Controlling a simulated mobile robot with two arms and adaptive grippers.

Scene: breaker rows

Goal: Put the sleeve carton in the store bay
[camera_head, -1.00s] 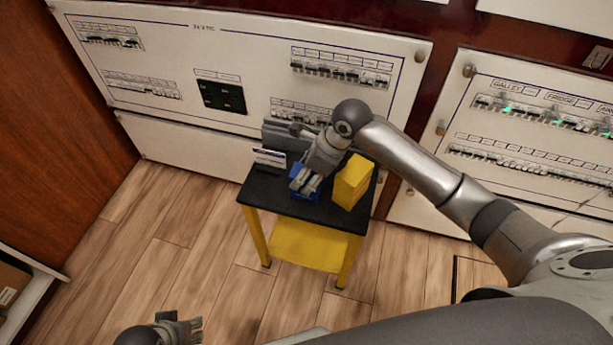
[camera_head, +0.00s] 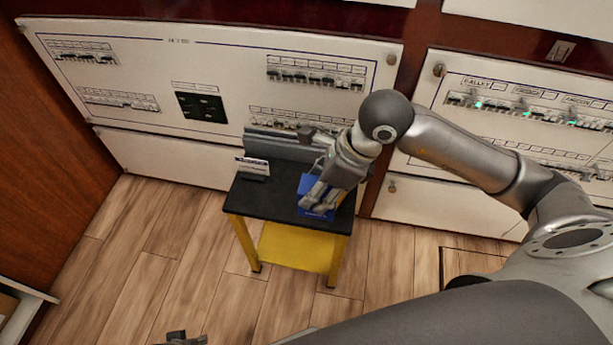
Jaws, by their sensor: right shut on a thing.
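A blue box (camera_head: 308,184), apparently the sleeve carton, is in my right gripper (camera_head: 318,203) above the right part of a black-topped table with yellow legs (camera_head: 265,200). The fingers are shut on it and hide much of it. I cannot tell how far it is above the top. My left gripper (camera_head: 186,339) shows only as a sliver at the bottom edge, so its opening cannot be judged. I cannot tell which place is the store bay.
A small white label card (camera_head: 252,166) stands on the table's back left, with a grey block (camera_head: 283,146) behind. White breaker panels (camera_head: 215,75) line the wall close behind. A yellow lower shelf (camera_head: 298,247) is empty. Wooden floor (camera_head: 185,240) to the left is clear.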

